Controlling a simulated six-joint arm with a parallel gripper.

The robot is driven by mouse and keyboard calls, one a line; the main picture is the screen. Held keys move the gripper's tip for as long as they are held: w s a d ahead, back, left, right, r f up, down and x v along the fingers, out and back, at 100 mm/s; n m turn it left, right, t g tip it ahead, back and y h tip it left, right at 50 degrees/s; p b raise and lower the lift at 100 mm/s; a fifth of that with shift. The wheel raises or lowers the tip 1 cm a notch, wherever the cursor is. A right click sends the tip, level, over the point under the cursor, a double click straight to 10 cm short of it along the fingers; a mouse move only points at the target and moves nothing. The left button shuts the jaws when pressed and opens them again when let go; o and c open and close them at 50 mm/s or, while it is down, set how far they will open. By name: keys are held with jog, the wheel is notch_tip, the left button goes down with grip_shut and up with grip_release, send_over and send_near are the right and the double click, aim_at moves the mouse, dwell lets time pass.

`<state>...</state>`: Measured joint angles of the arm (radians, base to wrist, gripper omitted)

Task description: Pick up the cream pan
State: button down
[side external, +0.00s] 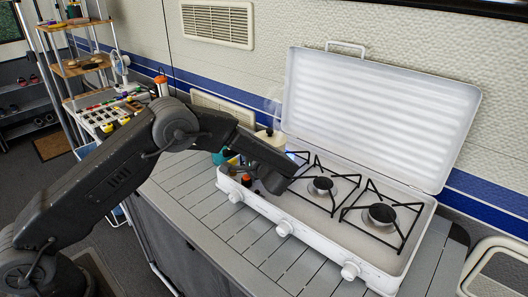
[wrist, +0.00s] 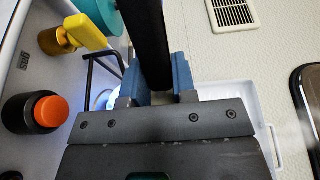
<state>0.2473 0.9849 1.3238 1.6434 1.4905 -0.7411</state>
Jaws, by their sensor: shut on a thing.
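My gripper (side external: 270,180) is low over the left end of the white camping stove. In the wrist view, my gripper (wrist: 160,85) has its two blue finger pads closed on a thick black bar (wrist: 148,35), which looks like the pan's handle. The bar runs out of the top of that view, so what it joins is hidden there. In the side view, a small cream shape (side external: 268,140) with a dark top shows just behind my gripper. It may be the cream pan's body, but my arm hides most of it. I cannot tell whether it touches the stove.
The stove (side external: 320,262) has black burner grates (side external: 385,212) and a raised white lid (side external: 380,110). A teal thing (side external: 226,156) is left of my gripper. The slatted counter (side external: 185,190) is bare in front.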

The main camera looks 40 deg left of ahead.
jog(key=shift+r, duration=0.15)
jog(key=shift+r, duration=0.6)
notch_tip(320, 180, up, 3)
jog(key=shift+f, duration=0.1)
jog(key=s+a+r, duration=0.6)
jog(key=a, duration=0.3)
jog(key=w+a+r+m+t+h, duration=0.1)
jog(key=w+a+m+t+h, duration=0.25)
jog(key=t, duration=0.25)
jog(key=w+d+f+m, duration=0.1)
jog(key=w+d+f, duration=0.6)
jog(key=d+f, duration=0.3)
jog(key=shift+f, duration=0.45)
